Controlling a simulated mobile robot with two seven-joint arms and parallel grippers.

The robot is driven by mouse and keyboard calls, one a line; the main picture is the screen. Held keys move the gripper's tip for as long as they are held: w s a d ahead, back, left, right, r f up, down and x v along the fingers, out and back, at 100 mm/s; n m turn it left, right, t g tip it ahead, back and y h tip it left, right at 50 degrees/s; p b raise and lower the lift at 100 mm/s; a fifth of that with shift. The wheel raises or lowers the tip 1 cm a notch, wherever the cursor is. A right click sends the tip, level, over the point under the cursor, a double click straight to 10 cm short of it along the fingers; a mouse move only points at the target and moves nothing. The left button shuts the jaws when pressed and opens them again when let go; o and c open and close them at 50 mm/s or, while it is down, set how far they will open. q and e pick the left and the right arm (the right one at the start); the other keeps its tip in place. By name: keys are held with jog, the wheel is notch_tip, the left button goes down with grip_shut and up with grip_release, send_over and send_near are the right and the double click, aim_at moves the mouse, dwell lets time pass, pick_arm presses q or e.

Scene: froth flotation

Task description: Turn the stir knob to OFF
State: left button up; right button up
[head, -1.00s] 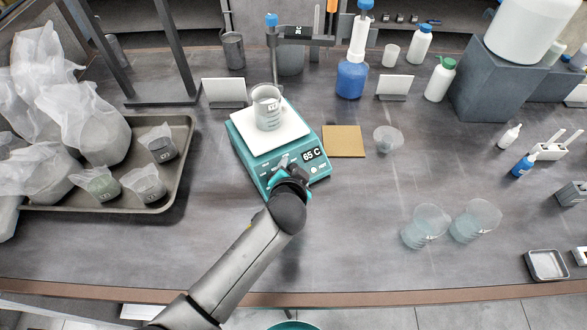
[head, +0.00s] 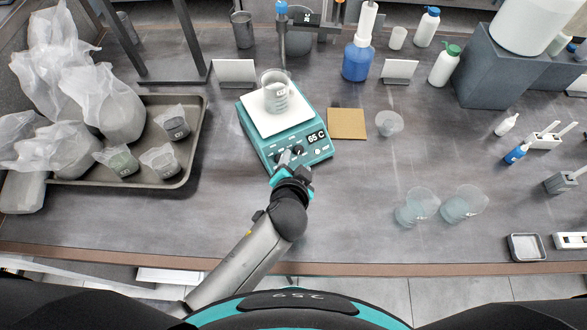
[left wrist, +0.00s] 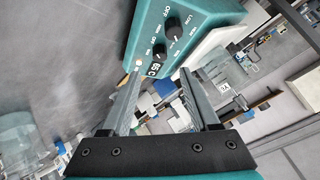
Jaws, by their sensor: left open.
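I cannot read which one is labelled stir. My left gripper (head: 291,161) is open and empty at the panel's front. In the left wrist view its fingertips (left wrist: 162,72) are spread on either side of the smaller knob's line; contact cannot be told.
A glass beaker (head: 276,97) stands on the hotplate's white top. A brown square pad (head: 347,124) and a small clear cup (head: 389,123) are to its right. A tray (head: 196,140) with bagged items is at left. The table in front of the hotplate is clear.

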pick_arm(q)
jog(key=p+v, duration=0.2)
jog(key=v, duration=0.5)
jog(key=shift+s, duration=0.15)
dwell(0.4)
